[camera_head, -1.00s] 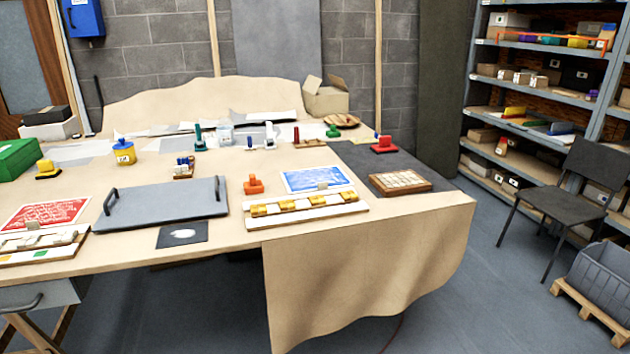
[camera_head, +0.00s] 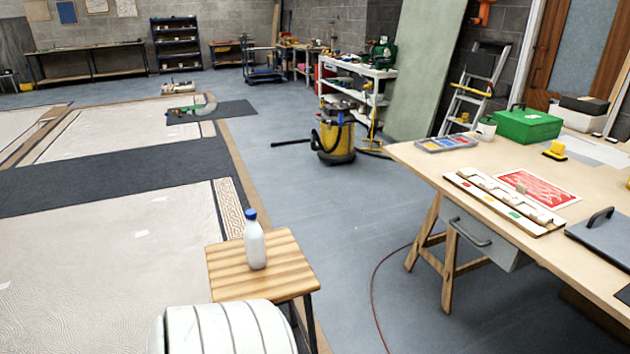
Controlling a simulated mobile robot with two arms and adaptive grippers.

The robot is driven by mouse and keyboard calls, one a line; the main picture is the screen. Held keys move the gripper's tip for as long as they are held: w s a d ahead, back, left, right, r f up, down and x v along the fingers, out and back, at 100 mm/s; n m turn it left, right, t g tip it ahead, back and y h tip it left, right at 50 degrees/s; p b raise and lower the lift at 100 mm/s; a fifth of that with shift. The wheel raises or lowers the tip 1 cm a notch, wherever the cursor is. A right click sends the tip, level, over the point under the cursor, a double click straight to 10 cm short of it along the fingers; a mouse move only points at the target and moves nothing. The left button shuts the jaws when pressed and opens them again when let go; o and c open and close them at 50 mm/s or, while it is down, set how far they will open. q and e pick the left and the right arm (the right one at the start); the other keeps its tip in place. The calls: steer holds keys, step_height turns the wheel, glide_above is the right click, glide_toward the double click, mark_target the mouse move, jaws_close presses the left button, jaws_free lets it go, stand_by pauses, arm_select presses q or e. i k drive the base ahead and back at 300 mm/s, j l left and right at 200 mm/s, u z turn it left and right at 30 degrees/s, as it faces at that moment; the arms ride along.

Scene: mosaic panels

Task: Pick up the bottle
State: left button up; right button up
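A white bottle (camera_head: 255,246) with a blue cap stands upright on a small stool (camera_head: 228,268) with a striped wooden top, left of the workbench. The bottle is near the middle of the stool top and nothing touches it. Neither of my grippers shows in the head view. A white ribbed rounded shape at the bottom edge, in front of the stool, hides part of the stool's near side; I cannot tell what it is.
A wooden workbench (camera_head: 430,160) with a drawer stands at the right. A yellow and black vacuum (camera_head: 337,140) stands behind on the grey floor. A thin red hose (camera_head: 374,290) lies between stool and bench. Mosaic panels (camera_head: 110,250) cover the left floor.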

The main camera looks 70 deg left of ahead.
mark_target(255, 245)
steer(key=u, duration=2.55)
steer(key=i+j+z, duration=0.2)
steer(key=i+j, duration=0.15)
steer(key=i+j+z, duration=0.2)
steer(key=j, duration=0.25)
steer(key=i+j+z, duration=0.25)
steer(key=j, duration=0.25)
steer(key=i, duration=0.1)
